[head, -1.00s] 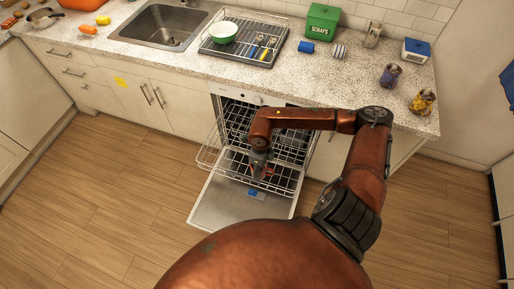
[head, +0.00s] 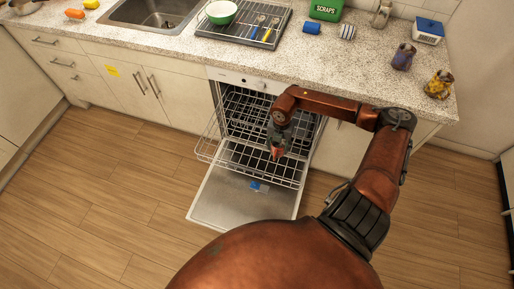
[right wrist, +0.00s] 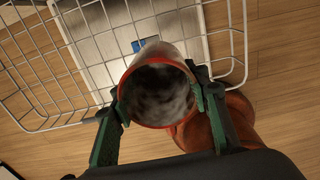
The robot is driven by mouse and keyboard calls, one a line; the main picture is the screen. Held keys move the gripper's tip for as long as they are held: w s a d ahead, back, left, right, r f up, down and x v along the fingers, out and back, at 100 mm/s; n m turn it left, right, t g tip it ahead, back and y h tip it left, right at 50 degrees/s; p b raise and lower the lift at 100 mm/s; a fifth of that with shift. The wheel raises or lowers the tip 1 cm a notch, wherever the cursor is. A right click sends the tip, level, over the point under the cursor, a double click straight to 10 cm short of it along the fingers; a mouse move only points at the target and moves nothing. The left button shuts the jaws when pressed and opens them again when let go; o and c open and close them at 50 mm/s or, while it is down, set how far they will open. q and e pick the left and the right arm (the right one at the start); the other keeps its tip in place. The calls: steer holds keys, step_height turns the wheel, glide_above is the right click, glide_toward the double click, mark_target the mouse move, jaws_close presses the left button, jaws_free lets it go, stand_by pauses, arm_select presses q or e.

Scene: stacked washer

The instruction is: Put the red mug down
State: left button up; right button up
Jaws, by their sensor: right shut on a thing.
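My right gripper (head: 278,146) is shut on the red mug (head: 276,154) above the pulled-out wire rack of the open dishwasher, near the rack's right side. In the right wrist view the mug (right wrist: 157,92) sits between the two fingers, its open mouth facing the camera, with a red rim and a dark grey mottled inside. The dishwasher rack (right wrist: 88,75) lies beyond it. I cannot tell whether the mug touches the rack. My left gripper is not in view.
The dishwasher door (head: 225,200) is folded down, with a small blue thing (head: 259,187) on it. The counter (head: 340,75) above holds a drying rack (head: 240,26) with a green bowl (head: 221,12), a blue cup (head: 312,28), a scale (head: 429,30) and two jars at the right. Bare counter shows between them.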

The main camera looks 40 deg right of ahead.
steer(key=w+a+f+b, duration=0.1)
steer(key=w+f, duration=0.1)
steer(key=w+a+f+b, duration=0.1)
steer(key=w+f, duration=0.2)
steer(key=w+a+f+b, duration=0.1)
steer(key=w+f, duration=0.1)
steer(key=w, duration=0.1)
steer(key=shift+w+f, duration=0.2)
steer(key=shift+w+a+f+b, duration=0.15)
steer(key=shift+w+f+b, duration=0.1)
steer(key=shift+w+b, duration=0.05)
step_height(320, 180, down, 3)
steer(key=shift+r+b, duration=0.1)
steer(key=shift+b, duration=0.5)
steer(key=shift+w+f, duration=0.1)
steer(key=shift+f, duration=0.15)
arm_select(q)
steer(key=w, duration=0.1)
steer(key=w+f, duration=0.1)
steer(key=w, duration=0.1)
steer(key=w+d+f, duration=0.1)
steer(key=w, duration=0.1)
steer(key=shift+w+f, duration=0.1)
